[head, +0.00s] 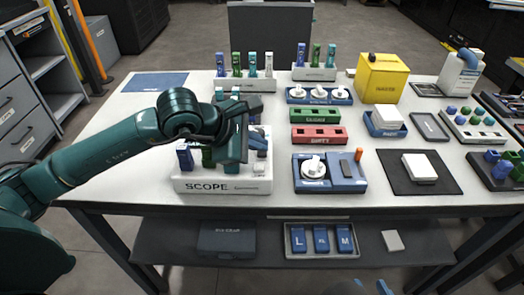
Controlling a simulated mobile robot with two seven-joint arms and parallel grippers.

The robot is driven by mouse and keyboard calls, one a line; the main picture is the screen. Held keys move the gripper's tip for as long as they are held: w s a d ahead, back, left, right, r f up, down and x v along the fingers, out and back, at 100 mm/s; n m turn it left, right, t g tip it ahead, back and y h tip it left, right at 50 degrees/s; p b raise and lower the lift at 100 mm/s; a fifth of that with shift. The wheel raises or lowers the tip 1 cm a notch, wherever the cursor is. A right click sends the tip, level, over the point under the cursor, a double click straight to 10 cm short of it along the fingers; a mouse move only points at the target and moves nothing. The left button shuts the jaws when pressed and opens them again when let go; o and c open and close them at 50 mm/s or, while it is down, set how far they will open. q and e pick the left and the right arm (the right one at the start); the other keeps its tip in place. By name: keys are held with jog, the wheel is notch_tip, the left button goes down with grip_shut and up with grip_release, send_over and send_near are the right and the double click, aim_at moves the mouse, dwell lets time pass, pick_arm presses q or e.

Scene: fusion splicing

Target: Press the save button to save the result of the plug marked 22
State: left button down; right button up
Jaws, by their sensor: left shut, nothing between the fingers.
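The white block labelled SCOPE (222,187) stands at the table's front left. A blue plug (186,156) stands upright at its left end, with a green plug (208,157) beside it, partly hidden. A small pale raised piece (259,169) sits at the block's right; I cannot tell whether it is the save button. My left gripper (234,162) is shut and empty, low over the middle of the scope, and hides much of its top; contact cannot be told. The number 22 is not readable on any plug.
Racks of upright plugs (245,84) stand at the back. Green (308,116) and red (318,134) trays and a blue unit with a white dial (330,183) are right of the scope. A yellow box (382,78) stands farther right. The table's front left is clear.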

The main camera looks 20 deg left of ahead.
aim_at(257, 156)
pick_arm(q)
jog(key=shift+a+f, duration=0.15)
jog(key=shift+f, duration=0.65)
pick_arm(e)
jog(key=shift+s+f, duration=0.1)
jog(key=shift+f, duration=0.4)
pick_arm(q)
jog(key=shift+r, duration=0.15)
jog(key=shift+w+r, duration=0.15)
jog(key=shift+r, duration=0.35)
pick_arm(e)
jog(key=shift+r, duration=0.1)
pick_arm(q)
jog(key=shift+r, duration=0.15)
pick_arm(e)
jog(key=shift+r, duration=0.1)
